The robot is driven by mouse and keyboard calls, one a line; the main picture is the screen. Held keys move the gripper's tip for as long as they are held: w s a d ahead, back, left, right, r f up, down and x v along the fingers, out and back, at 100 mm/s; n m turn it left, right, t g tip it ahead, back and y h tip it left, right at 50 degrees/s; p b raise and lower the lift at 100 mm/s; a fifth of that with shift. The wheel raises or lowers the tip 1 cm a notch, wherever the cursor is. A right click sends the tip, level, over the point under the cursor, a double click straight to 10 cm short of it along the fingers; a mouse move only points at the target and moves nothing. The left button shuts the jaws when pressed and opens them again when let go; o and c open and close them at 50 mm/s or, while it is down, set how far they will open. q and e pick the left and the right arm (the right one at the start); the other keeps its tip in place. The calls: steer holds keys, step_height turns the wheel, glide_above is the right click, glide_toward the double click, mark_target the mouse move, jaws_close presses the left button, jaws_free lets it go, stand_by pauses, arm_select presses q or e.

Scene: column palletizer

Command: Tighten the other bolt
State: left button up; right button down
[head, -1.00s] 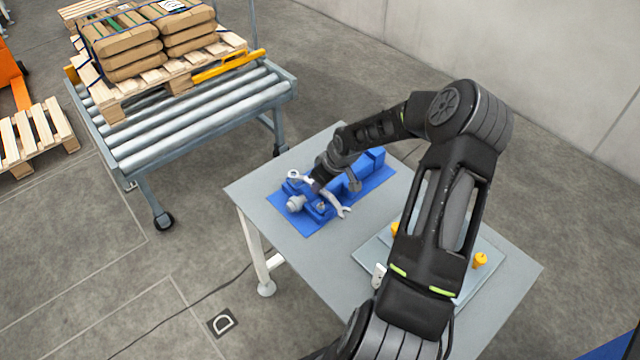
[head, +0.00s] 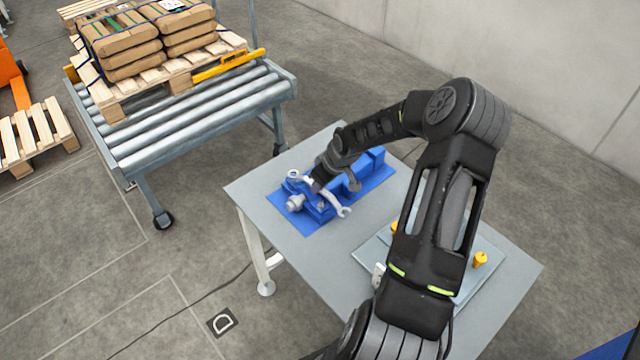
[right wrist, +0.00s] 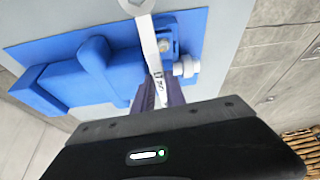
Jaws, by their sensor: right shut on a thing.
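My right gripper (head: 318,184) is shut on a grey wrench (head: 333,202) above the blue fixture (head: 372,161). One open jaw of the wrench points to the front right in the head view. In the right wrist view the wrench (right wrist: 149,42) runs up from between the dark fingers (right wrist: 158,97), and its far end is cut by the top edge. A bolt head (right wrist: 164,45) shows right beside the wrench shaft; it also shows in the head view (head: 321,206). A ring shape (head: 293,174) lies left of the gripper; whether it encloses a bolt is unclear.
The fixture, with a grey cylindrical end (head: 295,202), lies on a blue mat (head: 306,228) on the grey table (head: 310,262). A pale plate (head: 367,257) with yellow knobs (head: 480,259) lies to the right, partly behind my arm. A roller conveyor (head: 200,120) holds a loaded pallet.

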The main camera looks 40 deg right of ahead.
steer(key=shift+f+b, duration=0.75)
steer(key=shift+f, duration=0.2)
stand_by(1.1)
stand_by(0.7)
